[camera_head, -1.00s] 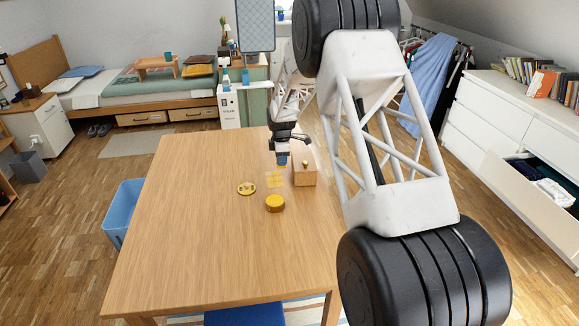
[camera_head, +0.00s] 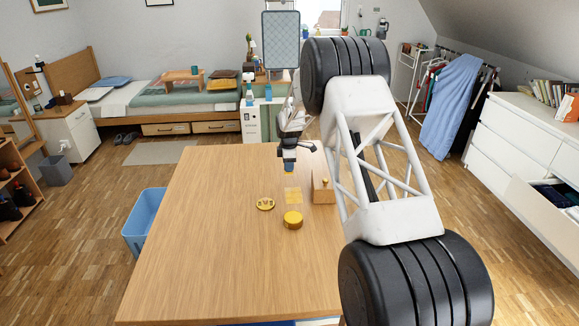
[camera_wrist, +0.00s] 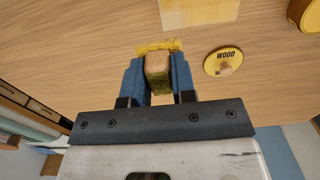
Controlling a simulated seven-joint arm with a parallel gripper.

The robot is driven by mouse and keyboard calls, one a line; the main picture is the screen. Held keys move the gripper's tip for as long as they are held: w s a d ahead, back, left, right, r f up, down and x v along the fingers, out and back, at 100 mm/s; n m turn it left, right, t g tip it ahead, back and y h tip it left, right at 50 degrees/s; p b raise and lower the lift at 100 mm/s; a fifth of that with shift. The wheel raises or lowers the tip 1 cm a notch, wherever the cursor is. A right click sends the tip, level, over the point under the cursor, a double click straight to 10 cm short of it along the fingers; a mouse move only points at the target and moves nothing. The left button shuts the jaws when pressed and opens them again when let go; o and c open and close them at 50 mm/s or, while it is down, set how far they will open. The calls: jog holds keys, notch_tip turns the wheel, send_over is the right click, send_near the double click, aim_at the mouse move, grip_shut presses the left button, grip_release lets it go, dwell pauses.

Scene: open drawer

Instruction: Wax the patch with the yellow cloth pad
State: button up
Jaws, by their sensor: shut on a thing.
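My gripper (camera_wrist: 158,85) is shut on the wooden grip of the yellow cloth pad (camera_wrist: 150,47), whose yellow edge shows beyond the fingertips. In the head view my gripper (camera_head: 289,168) is at the far side of the patch, with a bit of the yellow pad below it. The patch (camera_head: 293,195) is a pale yellowish area on the table; its edge also shows in the wrist view (camera_wrist: 200,12), apart from the pad. I cannot tell whether the pad touches the table.
A round yellow tin (camera_head: 293,221) stands in front of the patch. Its lid (camera_head: 265,204), marked WOOD, lies to the left. A wooden box (camera_head: 323,188) with a knob stands to the right. The left and front of the table (camera_head: 215,240) are clear.

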aim_at(289, 190)
jog(key=shift+f, duration=0.15)
jog(key=shift+f, duration=3.7)
jog(key=shift+s+f, duration=0.2)
jog(key=shift+s, duration=0.5)
jog(key=shift+s+r, duration=0.1)
jog(key=shift+s, duration=1.2)
jog(key=shift+w+f, duration=0.2)
jog(key=shift+w, duration=0.8)
jog(key=shift+w+r, duration=0.15)
jog(key=shift+w, duration=0.95)
jog(key=shift+s+r, duration=0.1)
jog(key=shift+r, duration=3.9)
